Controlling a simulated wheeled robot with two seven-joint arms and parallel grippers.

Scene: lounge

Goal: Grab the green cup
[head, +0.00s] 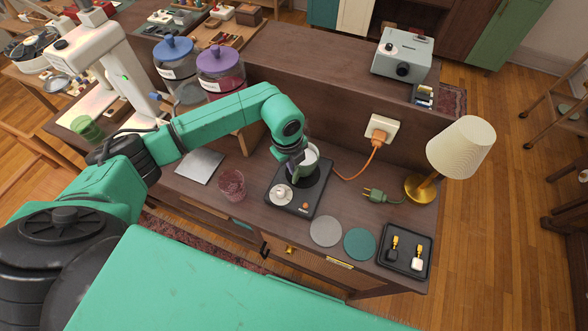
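My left arm reaches in from the left, and its gripper (294,172) points down over a black square appliance (312,202) on the brown cabinet. A pale cup-like vessel (310,160) stands there right beside the gripper, partly hidden by it; I cannot tell whether the fingers touch it. The finger opening is too small and covered to read. A clear green cup (87,127) stands at the far left beside the white machine, away from my gripper. A clear reddish cup (231,184) stands left of the black appliance. My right gripper is not in view.
Nearby are grey and teal round coasters (359,244), a black tray (405,256), a lamp (455,155) and an orange cord (358,170). Blue- and purple-lidded jars (220,68) stand behind my arm.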

